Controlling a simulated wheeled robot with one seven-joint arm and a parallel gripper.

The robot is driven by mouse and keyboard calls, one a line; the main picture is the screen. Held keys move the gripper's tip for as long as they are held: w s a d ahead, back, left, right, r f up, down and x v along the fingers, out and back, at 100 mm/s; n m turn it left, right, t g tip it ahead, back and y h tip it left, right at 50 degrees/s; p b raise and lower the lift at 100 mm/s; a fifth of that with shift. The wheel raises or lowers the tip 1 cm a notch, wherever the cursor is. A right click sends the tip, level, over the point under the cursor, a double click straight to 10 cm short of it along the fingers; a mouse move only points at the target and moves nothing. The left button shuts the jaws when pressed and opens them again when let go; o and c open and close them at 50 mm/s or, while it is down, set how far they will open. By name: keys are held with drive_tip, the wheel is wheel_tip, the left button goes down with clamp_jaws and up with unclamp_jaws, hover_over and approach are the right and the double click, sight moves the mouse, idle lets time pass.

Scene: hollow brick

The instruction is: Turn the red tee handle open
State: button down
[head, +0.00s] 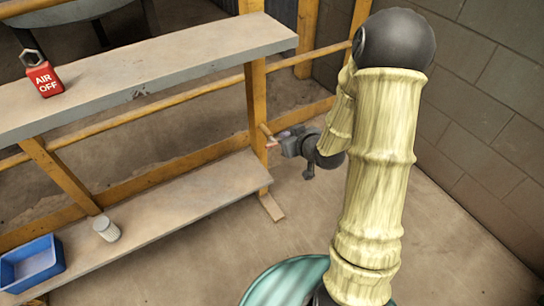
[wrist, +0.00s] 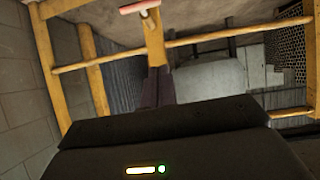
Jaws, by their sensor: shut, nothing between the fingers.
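The tee handle shows in the wrist view as a pale red crossbar (wrist: 140,6) at the top edge, on a short stem in front of a yellow post. In the head view a small pinkish-red bit of the handle (head: 271,144) shows beside the post. My gripper (head: 284,141) is close to the handle on its right, shut and empty. Whether it touches the handle I cannot tell. In the wrist view the dark shut fingers (wrist: 157,86) point up toward the post, below the crossbar.
The yellow post (head: 257,105) carries a rail and two grey shelves. A red "AIR OFF" tag block (head: 44,79) stands on the upper shelf (head: 170,65). A white jar (head: 106,229) and blue bin (head: 31,263) are on the lower shelf. A block wall (head: 490,100) bounds the right.

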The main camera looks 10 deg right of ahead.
drive_tip(key=f, duration=0.1)
drive_tip(key=f+b, duration=0.1)
drive_tip(key=f, duration=0.1)
drive_tip(key=shift+w+f+t+y+b, duration=0.15)
drive_tip(key=shift+w+t+y+b, duration=0.15)
drive_tip(key=shift+w+t+b, duration=0.1)
drive_tip(key=b, duration=0.3)
hover_over(272, 143)
drive_tip(key=s, duration=0.2)
wheel_tip(272, 143, down, 4)
drive_tip(key=f, duration=0.1)
drive_tip(key=f+b, duration=0.2)
drive_tip(key=f, duration=0.1)
drive_tip(key=shift+s+a+f, duration=0.1)
drive_tip(key=shift+s+a, duration=0.05)
drive_tip(key=shift+a, duration=0.15)
drive_tip(key=shift+a+n, duration=0.15)
drive_tip(key=shift+n, duration=0.15)
